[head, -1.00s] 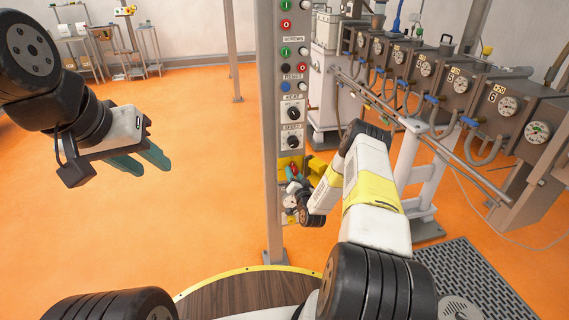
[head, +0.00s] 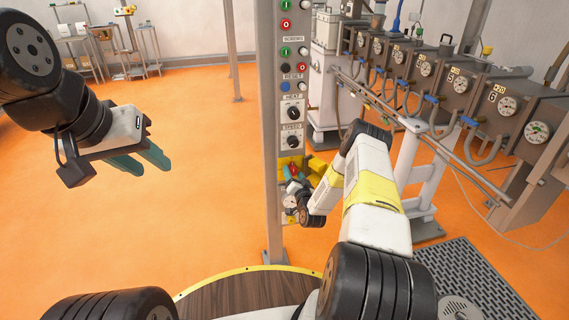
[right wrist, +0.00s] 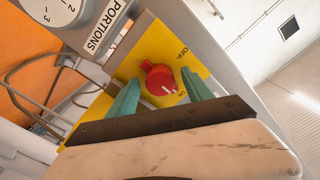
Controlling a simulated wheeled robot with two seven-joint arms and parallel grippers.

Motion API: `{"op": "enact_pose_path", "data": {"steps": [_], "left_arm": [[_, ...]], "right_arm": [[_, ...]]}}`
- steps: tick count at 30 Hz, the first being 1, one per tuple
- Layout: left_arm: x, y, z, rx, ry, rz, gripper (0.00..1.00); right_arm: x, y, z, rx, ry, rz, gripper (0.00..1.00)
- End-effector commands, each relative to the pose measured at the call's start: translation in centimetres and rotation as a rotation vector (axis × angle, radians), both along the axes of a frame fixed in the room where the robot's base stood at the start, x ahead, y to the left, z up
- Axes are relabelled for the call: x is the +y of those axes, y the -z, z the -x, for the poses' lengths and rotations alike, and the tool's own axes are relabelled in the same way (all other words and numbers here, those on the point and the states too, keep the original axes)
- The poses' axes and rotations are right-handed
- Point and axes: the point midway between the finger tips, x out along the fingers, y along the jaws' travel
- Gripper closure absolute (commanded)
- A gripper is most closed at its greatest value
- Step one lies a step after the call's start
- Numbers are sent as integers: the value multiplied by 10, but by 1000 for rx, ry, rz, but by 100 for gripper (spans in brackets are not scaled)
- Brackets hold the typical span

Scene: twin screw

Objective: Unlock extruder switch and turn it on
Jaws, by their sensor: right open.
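The red extruder switch (right wrist: 160,79) is a round knob on a yellow plate (right wrist: 193,57) lettered OFF and ON. The white mark on the knob is at its lower right, on the side of the ON lettering. In the head view the switch (head: 293,168) is small, low on the grey control post. My right gripper (right wrist: 160,95) is open, with one teal finger on each side of the knob; I cannot tell whether they touch it. It also shows in the head view (head: 292,174). My left gripper (head: 142,162) is open and empty, away at the left.
The grey post (head: 268,130) carries several buttons and two dials (head: 293,114) above the switch. A machine with several gauges (head: 508,105) stands at the right. The orange floor (head: 190,220) left of the post is clear.

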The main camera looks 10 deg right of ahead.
Motion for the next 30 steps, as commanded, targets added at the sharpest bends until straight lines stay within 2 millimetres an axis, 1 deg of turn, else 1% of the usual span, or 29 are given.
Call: {"op": "enact_pose_path", "data": {"steps": [5,9,12,15,19,30], "left_arm": [[0,0,0,0,0,0,64],[0,0,0,0,0,0,64],[0,0,0,0,0,0,64],[0,0,0,0,0,0,64],[0,0,0,0,0,0,64],[0,0,0,0,0,0,64]], "right_arm": [[-1,1,24,5,0,-2,41],[-2,2,50,5,0,-2,41],[-3,1,63,4,1,-1,41],[-3,1,72,4,0,-1,41],[-3,0,76,1,0,0,41],[-3,1,76,1,0,0,41]]}}
